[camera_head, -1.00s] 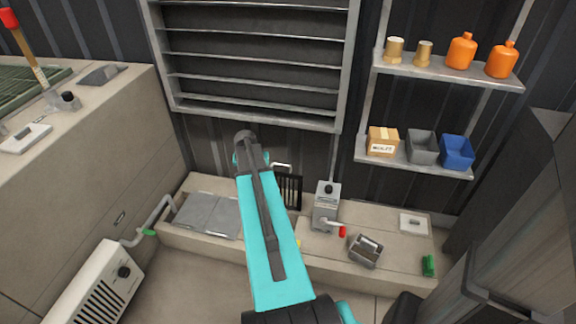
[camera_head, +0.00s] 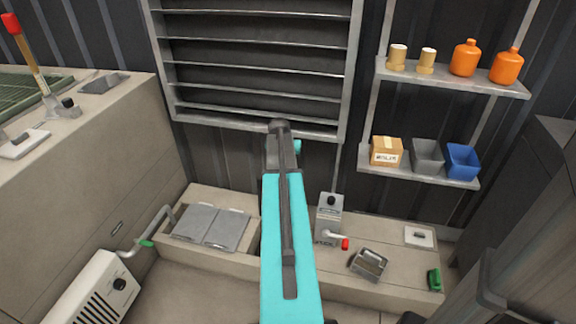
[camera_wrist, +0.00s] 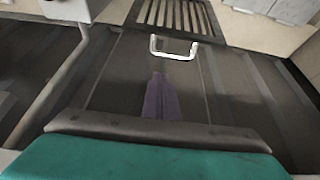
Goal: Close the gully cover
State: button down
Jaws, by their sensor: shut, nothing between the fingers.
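The gully cover (camera_wrist: 150,14), a dark slotted grate, shows at the top of the wrist view. It appears to stand raised against the dark wall. Its pale U-shaped handle (camera_wrist: 174,55) is on the edge nearer my gripper. My gripper (camera_wrist: 158,78) is shut and empty, its purplish fingers pointing toward the handle with a visible gap in the picture. In the head view my teal arm covers the gully cover and the place below it. My fingers are hidden there too.
On the low ledge, two grey plates (camera_head: 228,230) lie left of my arm. A grey box with a red-tipped crank (camera_head: 328,212), a small metal tray (camera_head: 369,263) and a white plate (camera_head: 420,236) are to its right. Shelves (camera_head: 445,75) hang above right.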

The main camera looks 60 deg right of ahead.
jog(key=b+x, duration=0.2)
jog(key=x, duration=0.7)
jog(key=shift+f, duration=0.3)
jog(key=shift+w, duration=0.1)
